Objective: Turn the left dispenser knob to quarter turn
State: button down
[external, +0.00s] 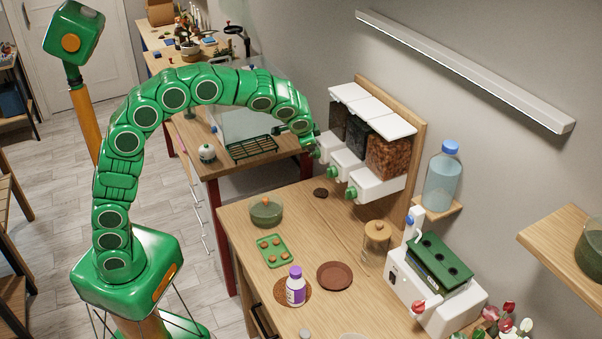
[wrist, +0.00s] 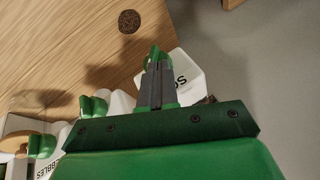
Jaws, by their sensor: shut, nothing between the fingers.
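The dispenser with three hoppers hangs on a wooden board at the wall. Its left unit (external: 327,142) has a white spout and a green knob (external: 316,154). My gripper (external: 312,142) is right at this left unit, its fingertips hard to make out there. In the wrist view my gripper (wrist: 156,80) has its dark fingers shut together with nothing between them. The left knob (wrist: 154,53) shows green just past the fingertips, partly hidden by them; I cannot tell whether they touch it. The white left spout (wrist: 182,72) is behind the fingers. The knob's exact angle is unclear.
The middle knob (external: 332,171) and right knob (external: 351,193) are close by on the same dispenser. A dark round piece (external: 321,193) lies on the table below. A glass jar (external: 376,240) and a blue-capped bottle (external: 442,178) stand to the right.

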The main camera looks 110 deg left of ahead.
jog(key=shift+w+d+f+m+g+y, duration=0.15)
jog(key=shift+g+y, duration=0.25)
jog(key=shift+y, duration=0.05)
jog(key=shift+w+d+f+m+g+y, duration=0.1)
jog(key=shift+d+f+m+g+y, duration=0.05)
jog(key=shift+g+y, duration=0.3)
jog(key=shift+w+d+f+g+y, duration=0.15)
jog(key=shift+w+d+g+y, duration=0.15)
jog(key=shift+g+y, duration=0.4)
jog(key=shift+w+d+f+m+g+y, duration=0.25)
jog(key=shift+g+y, duration=0.2)
jog(key=shift+y, duration=0.25)
jog(key=shift+w+d+f+m+g+y, duration=0.15)
jog(key=shift+w+f+m+g+y, duration=0.2)
jog(key=shift+y, duration=0.35)
